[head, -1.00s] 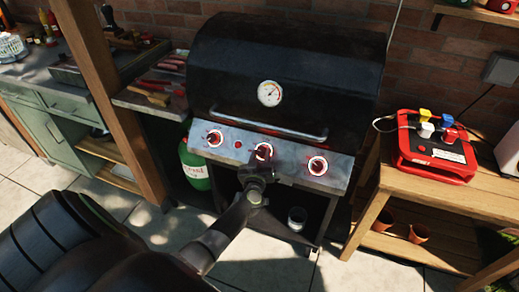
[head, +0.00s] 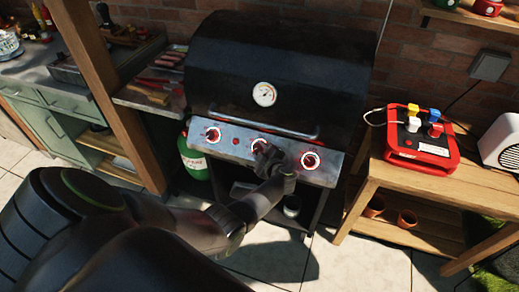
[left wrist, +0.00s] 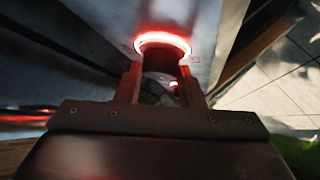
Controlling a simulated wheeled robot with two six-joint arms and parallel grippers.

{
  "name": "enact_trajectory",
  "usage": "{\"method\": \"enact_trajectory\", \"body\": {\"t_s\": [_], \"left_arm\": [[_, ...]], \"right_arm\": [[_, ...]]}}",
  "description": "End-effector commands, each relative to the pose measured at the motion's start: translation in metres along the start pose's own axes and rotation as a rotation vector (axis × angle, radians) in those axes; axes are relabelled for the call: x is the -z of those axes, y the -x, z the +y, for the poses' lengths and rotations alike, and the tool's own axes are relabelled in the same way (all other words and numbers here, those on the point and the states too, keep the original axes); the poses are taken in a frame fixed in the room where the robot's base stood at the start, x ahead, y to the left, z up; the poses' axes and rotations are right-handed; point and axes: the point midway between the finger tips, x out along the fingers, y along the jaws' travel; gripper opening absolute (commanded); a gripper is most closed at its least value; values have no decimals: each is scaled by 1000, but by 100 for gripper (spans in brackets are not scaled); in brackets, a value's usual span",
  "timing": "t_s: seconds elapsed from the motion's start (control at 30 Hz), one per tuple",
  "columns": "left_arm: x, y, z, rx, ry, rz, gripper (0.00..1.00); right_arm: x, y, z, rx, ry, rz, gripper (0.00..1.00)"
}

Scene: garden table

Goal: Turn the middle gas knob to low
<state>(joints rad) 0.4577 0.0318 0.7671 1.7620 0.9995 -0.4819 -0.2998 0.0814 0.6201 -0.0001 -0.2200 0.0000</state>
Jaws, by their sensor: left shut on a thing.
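The black gas grill (head: 283,75) stands at the wall with its lid down. Its grey front panel (head: 223,146) carries three knobs with glowing red rings. The knob's pointer cannot be read. My right gripper is not in view.
A wooden bench (head: 385,176) on the right bears a red box (head: 420,140) with coloured plugs. A wooden post (head: 110,95) and a side shelf with tools are on the left. A green gas bottle (head: 193,157) stands below the panel.

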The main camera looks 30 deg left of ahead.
Motion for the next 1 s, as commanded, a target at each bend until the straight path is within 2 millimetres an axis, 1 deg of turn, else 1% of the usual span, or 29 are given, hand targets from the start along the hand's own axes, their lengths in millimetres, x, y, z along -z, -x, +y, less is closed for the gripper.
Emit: {"method": "enact_trajectory", "body": {"t_s": [0.3, 0.83, 0.87, 1.0], "left_arm": [[-1, 0, 2, 82, 81, 6, 12], [-1, 0, 2, 95, 96, 7, 12], [-1, 0, 2, 95, 96, 7, 38], [-1, 0, 2, 95, 96, 8, 56]], "right_arm": [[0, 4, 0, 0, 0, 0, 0], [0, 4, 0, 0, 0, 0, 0], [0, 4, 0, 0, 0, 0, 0], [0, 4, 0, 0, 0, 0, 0]]}}
